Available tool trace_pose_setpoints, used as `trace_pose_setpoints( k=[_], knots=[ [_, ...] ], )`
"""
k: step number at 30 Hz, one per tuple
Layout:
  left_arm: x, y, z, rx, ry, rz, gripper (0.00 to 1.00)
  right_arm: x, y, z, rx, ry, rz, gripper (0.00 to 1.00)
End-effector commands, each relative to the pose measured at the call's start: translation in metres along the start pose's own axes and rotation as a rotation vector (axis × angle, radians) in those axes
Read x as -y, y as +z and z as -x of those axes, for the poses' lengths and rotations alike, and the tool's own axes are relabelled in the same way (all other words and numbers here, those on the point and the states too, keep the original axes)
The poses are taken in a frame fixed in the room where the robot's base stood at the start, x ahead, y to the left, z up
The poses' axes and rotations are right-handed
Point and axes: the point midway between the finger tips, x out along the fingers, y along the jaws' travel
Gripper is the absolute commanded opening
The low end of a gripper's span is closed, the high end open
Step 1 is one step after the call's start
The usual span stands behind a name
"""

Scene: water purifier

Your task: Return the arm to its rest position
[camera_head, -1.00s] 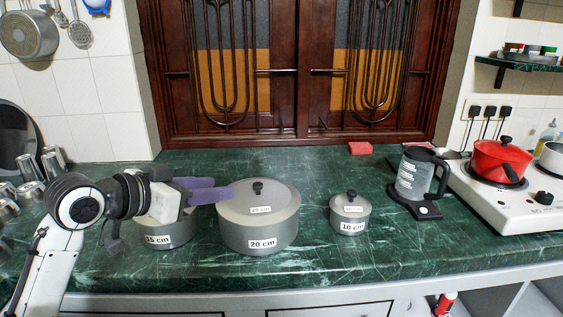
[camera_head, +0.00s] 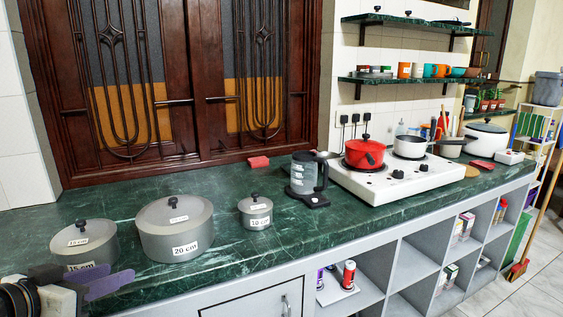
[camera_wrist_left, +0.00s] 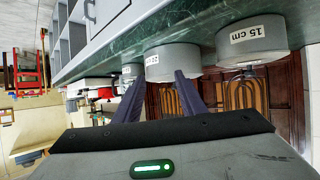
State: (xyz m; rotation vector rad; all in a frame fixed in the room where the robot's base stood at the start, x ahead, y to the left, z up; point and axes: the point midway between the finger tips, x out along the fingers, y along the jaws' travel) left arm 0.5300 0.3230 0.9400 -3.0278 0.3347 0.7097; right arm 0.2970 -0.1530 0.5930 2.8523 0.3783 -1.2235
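My left gripper (camera_head: 108,277) is at the lower left of the head view, in front of the 15 cm pot. Its purple fingers stand apart with nothing between them; it also shows in the left wrist view (camera_wrist_left: 160,82). The lidded grey 15 cm pot (camera_head: 85,246) stands on the counter, its lower front partly covered by the fingers. In the upside-down left wrist view, the 15 cm pot (camera_wrist_left: 252,42) and the 20 cm pot (camera_wrist_left: 172,64) show beyond the fingers. My right gripper is not in view.
The green counter (camera_head: 235,250) also holds the 20 cm pot (camera_head: 175,230), the 10 cm pot (camera_head: 255,213), a kettle (camera_head: 305,175) and a white stove (camera_head: 400,185) with a red pot (camera_head: 364,153). Open shelves (camera_head: 415,265) lie below. The counter's front strip is clear right of the gripper.

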Motion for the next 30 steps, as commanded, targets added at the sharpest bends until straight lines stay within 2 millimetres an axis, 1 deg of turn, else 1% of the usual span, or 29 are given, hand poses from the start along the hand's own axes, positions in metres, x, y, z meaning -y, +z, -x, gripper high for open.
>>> trace_pose_setpoints(
  k=[1, 4, 5, 8, 11, 12, 14, 15, 17, 18, 21, 24, 25, 27, 30],
  knots=[
    [-0.004, 0.017, -0.007, 0.019, 0.0, 0.012, 0.37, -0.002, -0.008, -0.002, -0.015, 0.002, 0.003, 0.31],
    [-0.01, 0.046, -0.019, 0.047, -0.008, 0.027, 0.37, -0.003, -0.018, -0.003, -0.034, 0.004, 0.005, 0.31],
    [-0.012, 0.057, -0.022, 0.057, -0.009, 0.031, 0.37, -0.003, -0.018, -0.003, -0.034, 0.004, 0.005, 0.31],
    [-0.021, 0.095, -0.033, 0.092, -0.017, 0.045, 0.37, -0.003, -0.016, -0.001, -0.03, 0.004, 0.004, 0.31],
    [-0.037, 0.146, -0.042, 0.14, -0.024, 0.056, 0.37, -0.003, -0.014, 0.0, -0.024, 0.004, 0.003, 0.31],
    [-0.047, 0.171, -0.044, 0.161, -0.025, 0.06, 0.37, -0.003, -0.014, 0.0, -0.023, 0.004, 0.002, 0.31],
    [-0.064, 0.212, -0.043, 0.197, -0.026, 0.062, 0.37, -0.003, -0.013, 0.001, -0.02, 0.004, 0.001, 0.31],
    [-0.078, 0.24, -0.041, 0.221, -0.025, 0.062, 0.37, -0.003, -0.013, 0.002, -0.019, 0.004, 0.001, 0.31],
    [-0.1, 0.278, -0.034, 0.251, -0.02, 0.059, 0.37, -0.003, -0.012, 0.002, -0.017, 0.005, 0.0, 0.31],
    [-0.115, 0.3, -0.029, 0.269, -0.015, 0.055, 0.37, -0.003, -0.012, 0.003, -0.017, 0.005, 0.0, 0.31],
    [-0.15, 0.345, -0.011, 0.303, 0.002, 0.045, 0.37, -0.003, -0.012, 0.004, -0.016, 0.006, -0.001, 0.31],
    [-0.177, 0.373, 0.003, 0.321, 0.019, 0.035, 0.37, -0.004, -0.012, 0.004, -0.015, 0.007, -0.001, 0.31],
    [-0.183, 0.379, 0.007, 0.326, 0.023, 0.034, 0.37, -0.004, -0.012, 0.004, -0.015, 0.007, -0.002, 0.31],
    [-0.193, 0.387, 0.013, 0.33, 0.03, 0.031, 0.37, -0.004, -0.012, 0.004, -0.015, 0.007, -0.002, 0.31],
    [-0.199, 0.391, 0.016, 0.331, 0.034, 0.026, 0.37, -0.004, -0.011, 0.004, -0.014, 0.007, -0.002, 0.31]
  ],
)
